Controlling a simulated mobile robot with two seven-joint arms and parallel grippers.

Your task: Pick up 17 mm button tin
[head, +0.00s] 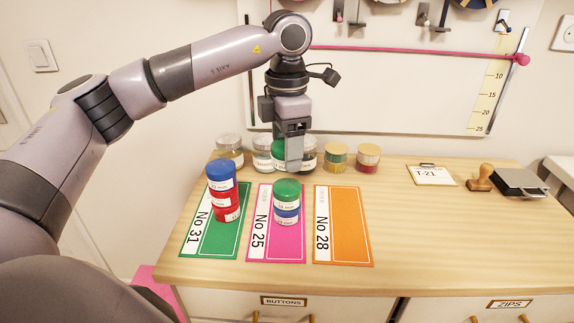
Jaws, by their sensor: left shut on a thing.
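My left gripper (291,160) points down at the back of the table and is shut on a green tin (277,150), which its fingers largely hide. Size labels are too small to read, so I cannot tell which tin is the 17 mm one. On the green No 31 mat (191,243) stands a stack with a blue tin (221,171) over red tins (225,207). On the pink No 25 mat (260,240) a green-lidded tin (286,189) sits on a blue tin (287,215). My right gripper is not in view.
The orange No 28 mat (345,230) is bare. A T-21 clipboard (431,175), a stamp (481,178) and an ink pad (522,183) lie right. The front right table is clear.

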